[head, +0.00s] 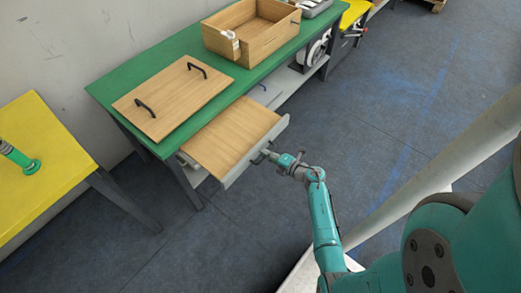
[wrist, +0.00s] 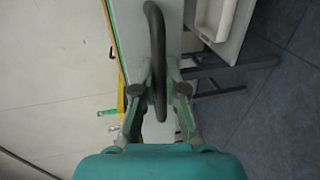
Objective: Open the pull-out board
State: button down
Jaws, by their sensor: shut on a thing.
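The pull-out board (head: 235,138) is a wooden panel with a grey front edge. In the head view it sticks out from under the green table (head: 138,75) toward my arm. My gripper (head: 273,158) is at the board's front edge, at its handle. In the wrist view the dark curved handle (wrist: 156,45) runs between the two fingers of my gripper (wrist: 158,100), which are shut on it. The board's grey front (wrist: 130,35) shows behind the handle. The far part of the board is hidden under the tabletop.
On the green table lie a wooden lid (head: 172,100) with two black handles and an open wooden box (head: 262,38). A yellow table (head: 50,165) with a green device (head: 18,157) stands at the left. The floor (head: 370,120) right of the board is clear.

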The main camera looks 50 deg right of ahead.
jog(key=shift+s, duration=0.1)
jog(key=c, duration=1.2)
grip_release()
jog(key=v, duration=0.7)
jog(key=shift+s, duration=0.3)
